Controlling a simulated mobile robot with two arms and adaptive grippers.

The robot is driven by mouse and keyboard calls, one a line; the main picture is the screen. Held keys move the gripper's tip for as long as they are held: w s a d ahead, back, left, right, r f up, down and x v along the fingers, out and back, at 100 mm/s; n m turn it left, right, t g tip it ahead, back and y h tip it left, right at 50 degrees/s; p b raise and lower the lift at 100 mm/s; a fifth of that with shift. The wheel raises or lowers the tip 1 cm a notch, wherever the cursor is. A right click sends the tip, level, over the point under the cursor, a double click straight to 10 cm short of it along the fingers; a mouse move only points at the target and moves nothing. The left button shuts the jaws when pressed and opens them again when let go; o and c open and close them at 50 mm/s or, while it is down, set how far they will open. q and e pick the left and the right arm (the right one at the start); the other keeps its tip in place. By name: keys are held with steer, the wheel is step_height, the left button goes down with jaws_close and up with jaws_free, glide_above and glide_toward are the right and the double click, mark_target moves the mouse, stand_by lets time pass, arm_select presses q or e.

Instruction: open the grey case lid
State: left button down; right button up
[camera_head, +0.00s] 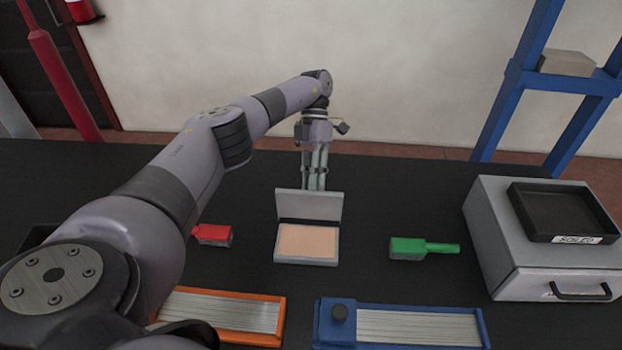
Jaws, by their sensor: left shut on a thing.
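The grey case (277,258) sits on the black table in the middle, its front toward me. Its lid (309,206) stands raised, about upright, at the back edge, and the peach-coloured inside (306,241) of the base shows. My left gripper (315,185) reaches down at the lid's top edge and is shut on it. The fingertips are partly hidden behind the lid. My right gripper is not in view.
A red-handled tool (212,235) lies left of the case and a green one (420,248) right of it. Orange (225,313) and blue (400,325) slatted fixtures lie in front. A grey drawer box (540,245) with a black tray (563,212) stands at right.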

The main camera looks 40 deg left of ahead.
arm_select(q)
steer(key=shift+s+f, duration=0.15)
steer(key=shift+f, duration=0.4)
steer(key=shift+s+f, duration=0.15)
steer(key=shift+f, duration=0.35)
steer(key=c, duration=1.6)
jaws_free()
steer(key=shift+s, duration=0.15)
steer(key=shift+o, duration=0.9)
steer(key=shift+w+f, duration=0.15)
steer(key=shift+w, duration=0.5)
step_height(320, 180, up, 10)
